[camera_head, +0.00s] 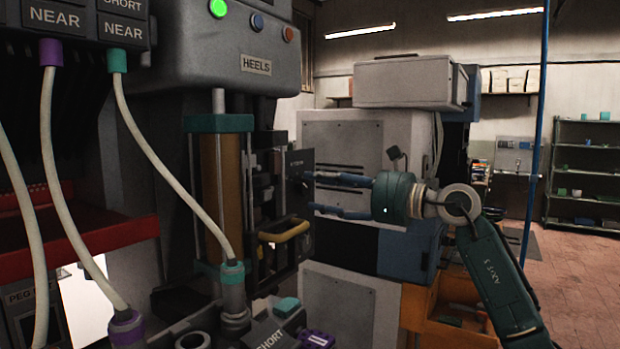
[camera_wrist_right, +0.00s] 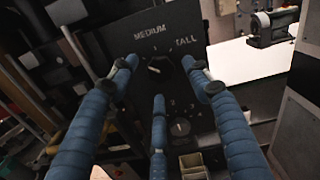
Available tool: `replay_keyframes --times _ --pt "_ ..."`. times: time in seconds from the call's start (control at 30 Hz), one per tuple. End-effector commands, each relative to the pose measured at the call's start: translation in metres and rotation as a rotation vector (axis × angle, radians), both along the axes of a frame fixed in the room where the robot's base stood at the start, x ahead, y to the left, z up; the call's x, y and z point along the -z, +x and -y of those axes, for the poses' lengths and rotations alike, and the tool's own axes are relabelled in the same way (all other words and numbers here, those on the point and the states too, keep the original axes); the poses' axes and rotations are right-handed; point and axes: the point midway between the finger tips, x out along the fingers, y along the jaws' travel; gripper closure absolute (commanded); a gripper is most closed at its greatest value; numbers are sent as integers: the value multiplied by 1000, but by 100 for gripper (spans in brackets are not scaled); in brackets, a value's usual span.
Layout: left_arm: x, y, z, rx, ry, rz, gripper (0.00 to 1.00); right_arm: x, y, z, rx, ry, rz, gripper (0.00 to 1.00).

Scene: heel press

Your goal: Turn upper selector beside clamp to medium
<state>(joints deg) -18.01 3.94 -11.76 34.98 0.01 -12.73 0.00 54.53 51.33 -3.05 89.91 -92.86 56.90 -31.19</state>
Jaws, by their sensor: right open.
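A dark selector panel (camera_head: 298,163) sits on the side of the press in the head view. The wrist view shows the upper selector (camera_wrist_right: 159,66), a dark knob with a pale mark, below the words MEDIUM and TALL. I cannot tell for sure which label its mark points to. A lower selector (camera_wrist_right: 180,128) sits below it. My right gripper (camera_head: 311,191) is open in front of the panel. In the wrist view its blue fingers (camera_wrist_right: 160,76) spread left, right and below the upper selector; contact is unclear. My left gripper is not in view.
A yellow handle (camera_head: 285,231) juts out below the panel. The press housing marked HEELS (camera_head: 256,65) overhangs it, with an amber cylinder (camera_head: 231,180) to the left. Pale hoses (camera_head: 165,160) hang in front. A grey cabinet (camera_head: 345,135) stands behind my gripper.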

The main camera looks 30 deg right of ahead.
Motion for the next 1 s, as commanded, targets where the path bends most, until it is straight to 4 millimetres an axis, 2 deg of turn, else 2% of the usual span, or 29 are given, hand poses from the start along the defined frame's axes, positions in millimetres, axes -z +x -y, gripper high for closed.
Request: replay_keyframes --times 0.03,0.2,0.37,0.57,0.8,1.0 --pt "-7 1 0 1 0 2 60 -4 7 -6 -3 1 0 51" --pt "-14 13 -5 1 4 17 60 -2 23 -14 -1 1 0 51" --pt "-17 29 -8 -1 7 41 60 0 27 -16 0 -1 1 51" --pt "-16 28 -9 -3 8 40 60 1 28 -17 0 -1 1 51" --pt "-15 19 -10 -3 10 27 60 0 27 -16 0 -1 1 96" --pt "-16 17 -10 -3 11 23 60 -1 27 -16 1 7 -3 96"
